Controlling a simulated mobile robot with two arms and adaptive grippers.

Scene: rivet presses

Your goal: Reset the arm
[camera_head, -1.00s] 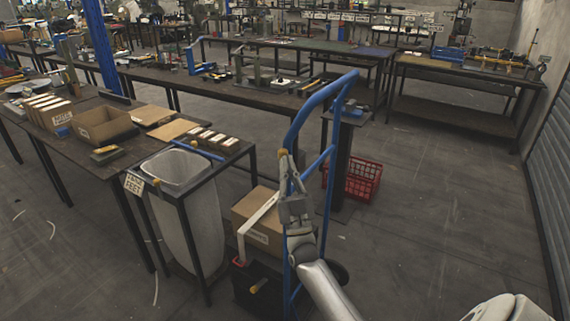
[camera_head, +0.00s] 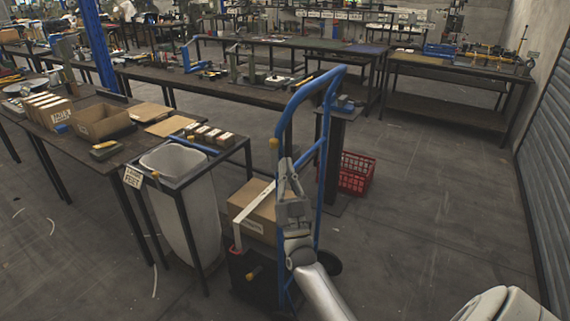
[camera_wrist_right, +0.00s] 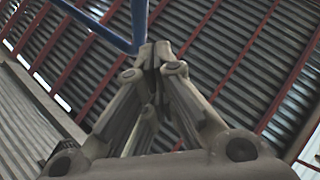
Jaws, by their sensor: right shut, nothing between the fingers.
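My right gripper (camera_head: 287,168) points upward in the head view, in front of the blue hand truck (camera_head: 284,110). I cannot tell whether it touches the frame. In the right wrist view its fingers (camera_wrist_right: 157,55) are closed together with nothing between them. Behind them in that view are a corrugated ceiling and a blue tube (camera_wrist_right: 139,22) of the truck near the fingertips. My left gripper shows in neither view.
A cardboard box (camera_head: 238,212) sits by the hand truck. A red crate (camera_head: 357,174) stands behind it. The white bin (camera_head: 200,215) in a black frame and the workbench (camera_head: 118,157) are on the left. The floor (camera_head: 430,215) at right is clear.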

